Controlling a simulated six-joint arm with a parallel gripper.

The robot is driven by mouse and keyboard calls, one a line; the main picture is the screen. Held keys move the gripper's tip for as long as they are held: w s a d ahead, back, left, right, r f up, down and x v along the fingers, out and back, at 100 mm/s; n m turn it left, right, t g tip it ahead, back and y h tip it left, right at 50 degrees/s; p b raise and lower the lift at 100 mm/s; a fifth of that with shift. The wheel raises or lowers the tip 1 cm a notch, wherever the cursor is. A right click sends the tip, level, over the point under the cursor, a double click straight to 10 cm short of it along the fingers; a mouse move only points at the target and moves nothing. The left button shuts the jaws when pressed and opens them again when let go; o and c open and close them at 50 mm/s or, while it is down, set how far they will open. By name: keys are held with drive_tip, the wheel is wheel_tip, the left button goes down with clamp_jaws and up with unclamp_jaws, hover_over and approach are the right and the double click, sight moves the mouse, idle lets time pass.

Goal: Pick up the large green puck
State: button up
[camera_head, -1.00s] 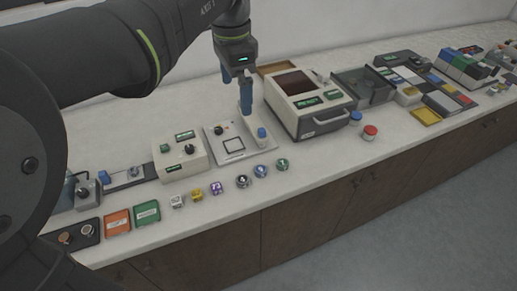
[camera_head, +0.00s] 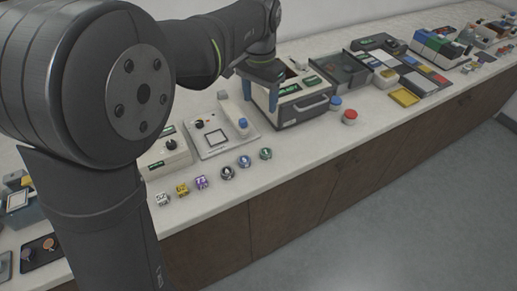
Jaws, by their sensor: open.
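The green puck (camera_head: 266,153) lies on the white counter near its front edge, at the right end of a row of small items. It has a light mark on its top. A blue puck (camera_head: 245,161) and a dark puck (camera_head: 227,173) lie to its left. My gripper (camera_head: 261,97) has blue fingers, spread apart with nothing seen between them. It is above the counter, behind the green puck in the picture and in front of the left part of the white press box.
The press box (camera_head: 300,105) has a front handle. A white panel (camera_head: 215,137) with a blue-topped post stands left of it. Blue and red buttons (camera_head: 350,117) stand to the right.

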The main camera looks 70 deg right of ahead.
wheel_tip(320, 180, down, 4)
drive_tip(key=s+d+n, duration=0.1)
drive_tip(key=s+d, duration=0.1)
drive_tip(key=s, duration=0.1)
hover_over(266, 151)
drive_tip(key=f, duration=0.7)
drive_tip(key=s+f, duration=0.1)
drive_tip(key=f, duration=0.3)
drive_tip(key=shift+d, duration=0.25)
drive_tip(key=shift+w+a+f, duration=0.1)
drive_tip(key=shift+w+f, duration=0.05)
drive_tip(key=shift+f, duration=0.85)
drive_tip(key=shift+w+a+f, duration=0.1)
drive_tip(key=shift+w+f, duration=0.05)
drive_tip(key=shift+f, duration=0.85)
drive_tip(key=shift+w+f, duration=0.15)
drive_tip(key=shift+f, duration=0.85)
drive_tip(key=shift+c, duration=0.2)
drive_tip(key=c, duration=1)
